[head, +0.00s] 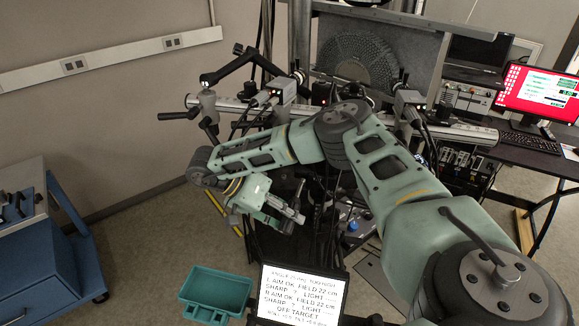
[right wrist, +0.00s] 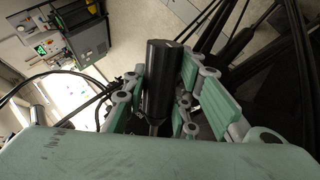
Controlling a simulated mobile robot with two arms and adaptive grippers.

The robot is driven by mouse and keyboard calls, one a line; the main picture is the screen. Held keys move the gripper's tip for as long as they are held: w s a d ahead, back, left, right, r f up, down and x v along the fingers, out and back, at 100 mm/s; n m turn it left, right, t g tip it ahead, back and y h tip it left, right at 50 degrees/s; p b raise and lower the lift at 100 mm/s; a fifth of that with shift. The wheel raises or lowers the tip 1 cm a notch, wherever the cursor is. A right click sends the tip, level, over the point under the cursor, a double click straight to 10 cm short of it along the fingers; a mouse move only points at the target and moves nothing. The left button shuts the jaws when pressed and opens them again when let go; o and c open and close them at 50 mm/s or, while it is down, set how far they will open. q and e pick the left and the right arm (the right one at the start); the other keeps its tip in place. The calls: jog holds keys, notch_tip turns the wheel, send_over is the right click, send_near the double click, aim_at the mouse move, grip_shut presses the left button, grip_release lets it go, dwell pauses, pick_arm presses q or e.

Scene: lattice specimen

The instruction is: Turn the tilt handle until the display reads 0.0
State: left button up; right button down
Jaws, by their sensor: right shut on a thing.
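My right gripper (head: 290,209) is low in front of the cross rail in the head view. In the right wrist view its green-padded fingers (right wrist: 172,95) are shut on a black cylindrical handle (right wrist: 160,75) with a thin shaft below it. The handle cannot be made out in the head view. A display (head: 300,293) at the bottom of the head view shows lines with "AIM OK FIELD 22 cm", "SHARP ? LIGHT" and "OFF TARGET"; its top line is too small to read. My left gripper is out of view.
A grey rail (head: 232,103) carries cameras and clamps before a round lattice specimen (head: 357,58). A teal tray (head: 216,290) sits left of the display. A blue cabinet (head: 75,245) stands at left. A red-screened monitor (head: 540,92) stands at right. Cables hang near my gripper.

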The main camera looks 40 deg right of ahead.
jog(key=c, duration=1.4)
grip_release()
jog(key=shift+a, duration=0.1)
jog(key=shift+w, duration=0.1)
jog(key=v, duration=1.2)
